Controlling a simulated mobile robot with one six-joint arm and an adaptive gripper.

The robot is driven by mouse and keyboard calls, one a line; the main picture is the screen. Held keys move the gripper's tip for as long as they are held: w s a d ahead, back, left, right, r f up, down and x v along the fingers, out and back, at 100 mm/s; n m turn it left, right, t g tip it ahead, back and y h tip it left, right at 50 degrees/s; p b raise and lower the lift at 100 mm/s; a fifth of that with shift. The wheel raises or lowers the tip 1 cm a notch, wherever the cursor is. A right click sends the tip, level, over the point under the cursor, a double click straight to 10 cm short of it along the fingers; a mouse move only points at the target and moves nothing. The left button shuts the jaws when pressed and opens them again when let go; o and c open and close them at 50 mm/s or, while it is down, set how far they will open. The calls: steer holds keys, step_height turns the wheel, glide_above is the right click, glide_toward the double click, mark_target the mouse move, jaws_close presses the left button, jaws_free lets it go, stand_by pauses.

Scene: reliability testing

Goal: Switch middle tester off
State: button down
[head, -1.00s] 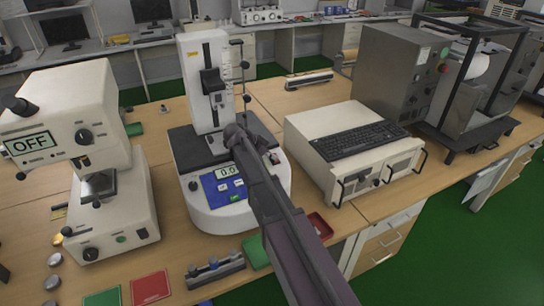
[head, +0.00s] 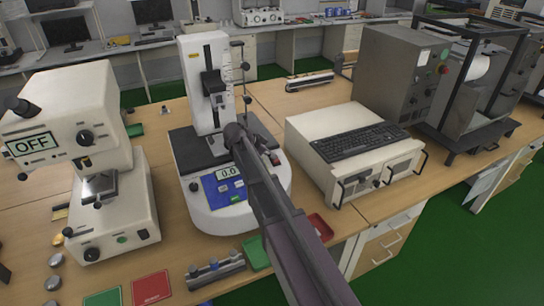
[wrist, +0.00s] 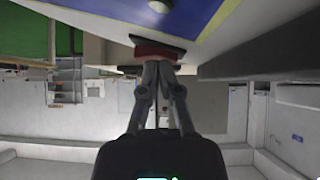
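The middle tester (head: 205,90) stands on the bench between two other machines. It has a white column, a rounded white base and a blue panel (head: 226,189) with several buttons and a display (head: 229,172) reading 0.0. My arm crosses in front of the right part of its base in the head view, and my gripper's fingers cannot be made out there. In the wrist view my gripper (wrist: 158,66) has its fingertips together, with nothing clearly between them. A blue surface with a round silvery button (wrist: 159,6) shows at the top, apart from the fingertips.
A white tester with an OFF display (head: 30,143) stands at left. A white box with a keyboard (head: 358,141) stands at right. A red tray (head: 320,227), a green tray (head: 255,254) and a small rail (head: 216,270) lie near the bench's front edge.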

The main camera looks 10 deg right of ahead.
steer(key=shift+w, duration=0.15)
step_height(320, 180, up, 3)
steer(key=p, duration=0.3)
steer(key=shift+w+r, duration=0.15)
steer(key=shift+a+r+p, duration=0.2)
steer(key=shift+r+p, duration=0.5)
steer(key=shift+p, duration=0.3)
steer(key=w+p+v, duration=0.1)
steer(key=p+v, duration=0.5)
steer(key=v, duration=0.3)
steer(key=shift+s+a, duration=0.15)
steer(key=shift+a, duration=0.15)
steer(key=shift+s, duration=0.1)
steer(key=shift+s+d+n+g, duration=0.3)
steer(key=shift+s+g, duration=0.1)
steer(key=shift+g, duration=0.1)
steer(key=shift+d+f, duration=0.1)
